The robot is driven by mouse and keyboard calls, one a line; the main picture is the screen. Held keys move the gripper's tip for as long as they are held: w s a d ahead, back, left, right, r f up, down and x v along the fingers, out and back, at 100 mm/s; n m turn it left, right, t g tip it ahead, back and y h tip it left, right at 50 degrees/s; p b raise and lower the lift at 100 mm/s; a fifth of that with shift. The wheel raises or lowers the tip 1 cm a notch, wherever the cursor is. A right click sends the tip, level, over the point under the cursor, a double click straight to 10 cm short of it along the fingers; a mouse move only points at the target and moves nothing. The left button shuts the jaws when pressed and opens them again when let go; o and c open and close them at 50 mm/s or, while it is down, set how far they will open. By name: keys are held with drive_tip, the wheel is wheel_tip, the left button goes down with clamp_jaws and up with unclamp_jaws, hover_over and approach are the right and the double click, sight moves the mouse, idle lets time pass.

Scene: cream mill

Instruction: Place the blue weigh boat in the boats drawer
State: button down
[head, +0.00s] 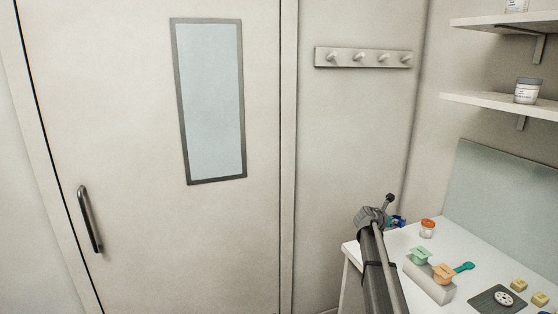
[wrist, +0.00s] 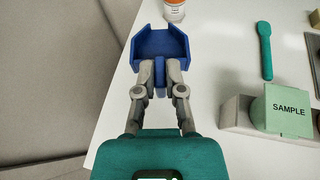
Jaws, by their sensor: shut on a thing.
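The blue weigh boat (wrist: 160,44) is an open, shallow tray with a short tab at its near side. My gripper (wrist: 160,78) is shut on that tab and holds the boat out in front, by the left edge of the white table in the wrist view. In the head view, only a small bit of the blue boat (head: 398,221) shows past my arm, at the table's left end. The gripper's fingers are mostly hidden there. No drawer can be made out in either view.
An orange-lidded jar (head: 427,229) stands just beyond the boat. A dark scale (head: 499,299) and yellow blocks (head: 519,285) lie farther right. A closed door (head: 130,150) is left.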

sight(391, 227)
drive_tip(key=shift+f+b, duration=1.2)
drive_tip(key=shift+f, duration=0.4)
drive_tip(key=shift+r, duration=0.15)
wheel_tip(391, 227, up, 7)
drive_tip(key=p, duration=0.7)
wheel_tip(391, 227, down, 7)
drive_tip(key=b, duration=0.7)
